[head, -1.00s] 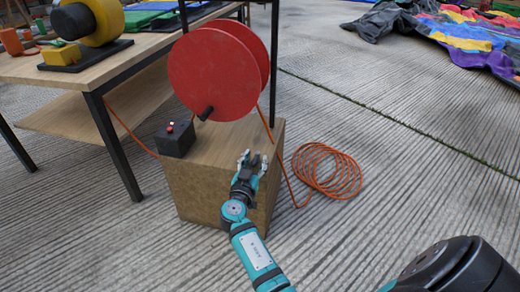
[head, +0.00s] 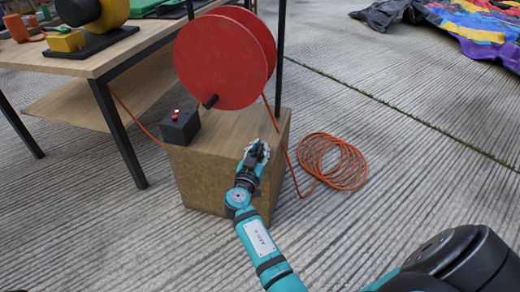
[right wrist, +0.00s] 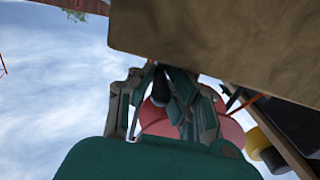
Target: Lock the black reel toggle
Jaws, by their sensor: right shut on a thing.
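My right gripper (head: 258,150) is at the front edge of the wooden box top, its fingers closed together. In the right wrist view the fingers (right wrist: 162,88) are shut around a small dark piece (right wrist: 160,86), which I take to be the black reel toggle; the fingers hide most of it, so its position cannot be told. The red reel (head: 222,62), with a black crank knob (head: 210,101), stands over the box (head: 215,180). My left gripper is not in view.
A black block with a red button (head: 180,127) sits on the box's left side. An orange cable coil (head: 333,162) lies on the concrete to the right. A wooden table (head: 90,60) with a yellow-black machine stands at left.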

